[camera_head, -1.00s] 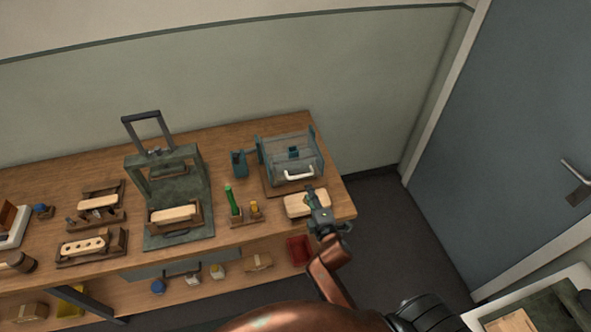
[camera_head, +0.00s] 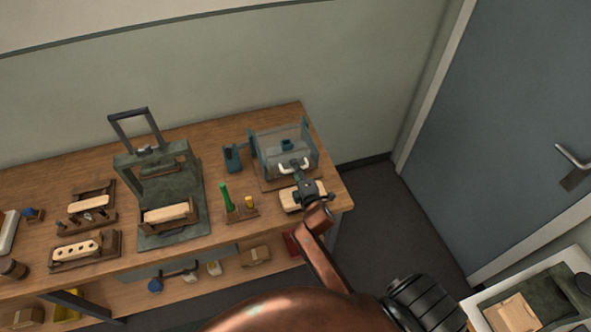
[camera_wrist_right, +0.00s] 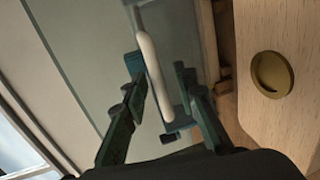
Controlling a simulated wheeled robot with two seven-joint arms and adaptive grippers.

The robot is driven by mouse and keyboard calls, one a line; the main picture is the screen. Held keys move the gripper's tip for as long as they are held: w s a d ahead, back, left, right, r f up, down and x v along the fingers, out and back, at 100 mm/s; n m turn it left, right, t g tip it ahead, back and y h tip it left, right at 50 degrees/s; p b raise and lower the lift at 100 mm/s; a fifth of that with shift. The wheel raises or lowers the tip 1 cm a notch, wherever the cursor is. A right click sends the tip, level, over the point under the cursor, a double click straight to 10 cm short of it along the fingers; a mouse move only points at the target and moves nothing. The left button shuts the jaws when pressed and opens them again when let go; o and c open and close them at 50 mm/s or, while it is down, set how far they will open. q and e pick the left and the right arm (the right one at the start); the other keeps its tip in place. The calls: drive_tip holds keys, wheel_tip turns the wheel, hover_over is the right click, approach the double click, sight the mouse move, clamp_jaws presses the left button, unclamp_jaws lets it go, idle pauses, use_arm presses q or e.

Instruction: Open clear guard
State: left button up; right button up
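The clear guard (camera_head: 288,143) is a see-through box-like cover with teal side plates at the right end of the bench. It is down over its machine. Its white bar handle (camera_head: 294,164) is on the front face. In the right wrist view the handle (camera_wrist_right: 154,75) stands between the two dark green fingers. My right gripper (camera_head: 300,175) is at the handle; in the right wrist view its fingers (camera_wrist_right: 160,75) are apart, with a visible gap on either side of the handle. My left gripper is not in view.
A wooden block (camera_head: 291,199) lies just in front of the guard, below my right gripper. A green-handled tool (camera_head: 225,197) stands in a small rack to the left. A dark press frame (camera_head: 130,160) stands further left. The wall is behind the bench.

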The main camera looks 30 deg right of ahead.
drive_tip(key=shift+c, duration=1)
drive_tip(key=c, duration=0.5)
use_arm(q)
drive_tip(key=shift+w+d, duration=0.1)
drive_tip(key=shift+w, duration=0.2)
use_arm(e)
clamp_jaws()
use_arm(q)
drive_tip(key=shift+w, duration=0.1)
